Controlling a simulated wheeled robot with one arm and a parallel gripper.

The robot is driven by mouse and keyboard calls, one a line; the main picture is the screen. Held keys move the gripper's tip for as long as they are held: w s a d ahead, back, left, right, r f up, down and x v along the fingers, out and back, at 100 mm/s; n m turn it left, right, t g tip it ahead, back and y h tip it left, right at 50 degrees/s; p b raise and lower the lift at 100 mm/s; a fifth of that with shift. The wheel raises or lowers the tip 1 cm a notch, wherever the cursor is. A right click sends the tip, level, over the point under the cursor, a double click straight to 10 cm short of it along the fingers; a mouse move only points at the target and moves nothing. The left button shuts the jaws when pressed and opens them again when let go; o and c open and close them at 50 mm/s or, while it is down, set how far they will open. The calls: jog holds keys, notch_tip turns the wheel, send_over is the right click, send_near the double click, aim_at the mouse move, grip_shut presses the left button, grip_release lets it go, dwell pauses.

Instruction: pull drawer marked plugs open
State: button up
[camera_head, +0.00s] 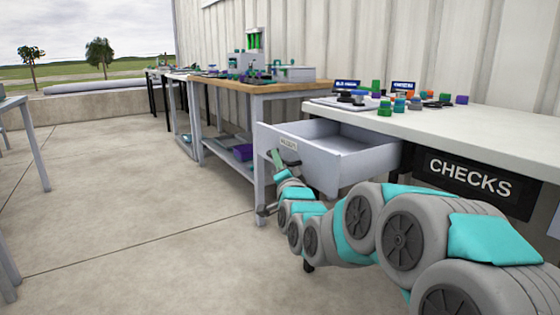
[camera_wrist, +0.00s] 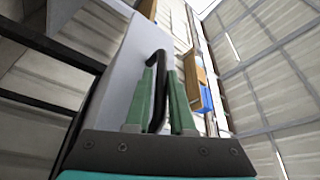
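A light grey drawer (camera_head: 330,158) stands pulled well out from under the white-topped bench (camera_head: 470,132) in the head view. Its inside looks empty where I can see it. A small label (camera_head: 289,143) sits on its front, too small to read surely. My gripper (camera_head: 277,163) is at the drawer front, below the label. In the wrist view, the drawer's black bar handle (camera_wrist: 160,78) runs between the two green fingers of my gripper (camera_wrist: 162,72), which are close around it. The handle's lower part is hidden behind the gripper body.
A dark panel marked CHECKS (camera_head: 470,176) is under the bench, right of the drawer. Several coloured knobs and parts (camera_head: 400,103) stand on the bench. A wooden-topped table (camera_head: 262,87) stands beyond. The concrete floor (camera_head: 120,215) to the left is clear.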

jog(key=o, duration=0.4)
jog(key=shift+c, duration=0.2)
jog(key=v, duration=0.7)
jog(key=shift+s+p, duration=0.3)
jog(key=shift+s, duration=0.05)
jog(key=shift+d+f, duration=0.1)
jog(key=shift+d, duration=0.05)
